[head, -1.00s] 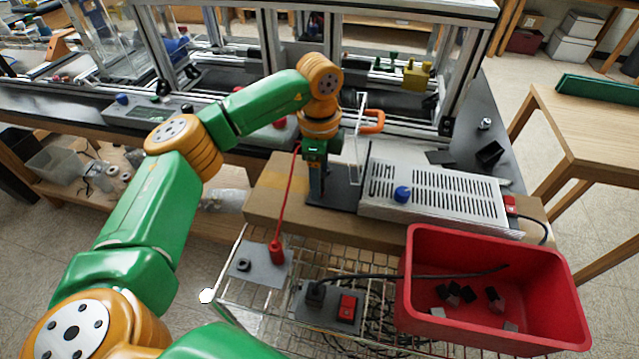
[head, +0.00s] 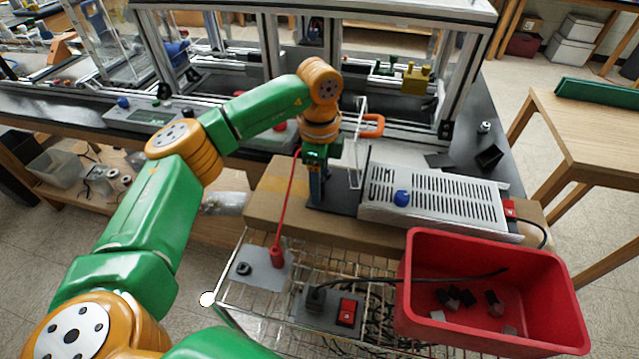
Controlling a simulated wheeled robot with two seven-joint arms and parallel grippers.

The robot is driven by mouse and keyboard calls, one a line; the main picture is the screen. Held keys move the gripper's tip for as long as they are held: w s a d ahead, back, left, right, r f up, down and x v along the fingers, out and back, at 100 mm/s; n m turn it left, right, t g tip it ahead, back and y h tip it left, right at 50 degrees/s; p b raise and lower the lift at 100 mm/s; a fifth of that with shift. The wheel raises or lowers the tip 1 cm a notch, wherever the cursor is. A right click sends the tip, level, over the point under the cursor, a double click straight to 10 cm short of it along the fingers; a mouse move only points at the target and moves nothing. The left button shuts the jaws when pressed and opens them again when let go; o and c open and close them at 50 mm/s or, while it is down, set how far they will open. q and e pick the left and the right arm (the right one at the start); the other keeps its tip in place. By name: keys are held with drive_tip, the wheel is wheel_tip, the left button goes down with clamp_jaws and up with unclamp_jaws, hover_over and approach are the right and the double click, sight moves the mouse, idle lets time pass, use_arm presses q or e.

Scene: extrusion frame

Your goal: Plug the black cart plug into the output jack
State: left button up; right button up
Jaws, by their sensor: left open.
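A black plug (head: 317,295) stands upright on a dark panel (head: 322,319) with a red switch, on the wire cart. A black cable runs from it to the right, over the red bin. A grey plate (head: 262,283) to its left carries a black round socket (head: 244,268) and a red plug (head: 277,256) with a red lead. I cannot tell which part is the output jack. My left gripper (head: 318,196) points down over the dark base by the metal box, behind the plug and apart from it. It is open; its fingertips are hard to make out. My right gripper is out of view.
A slotted metal box (head: 440,205) with a blue knob (head: 402,197) sits on a brown board (head: 390,236). A red bin (head: 492,322) with small dark blocks stands at the right. The extrusion frame (head: 462,75) is behind. Wire mesh around the plates is mostly clear.

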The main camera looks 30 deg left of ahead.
use_arm(q)
clamp_jaws()
drive_tip(key=shift+r, duration=0.15)
idle(1.4)
drive_tip(key=shift+r+p, duration=2.55)
drive_tip(key=shift+r, duration=0.3)
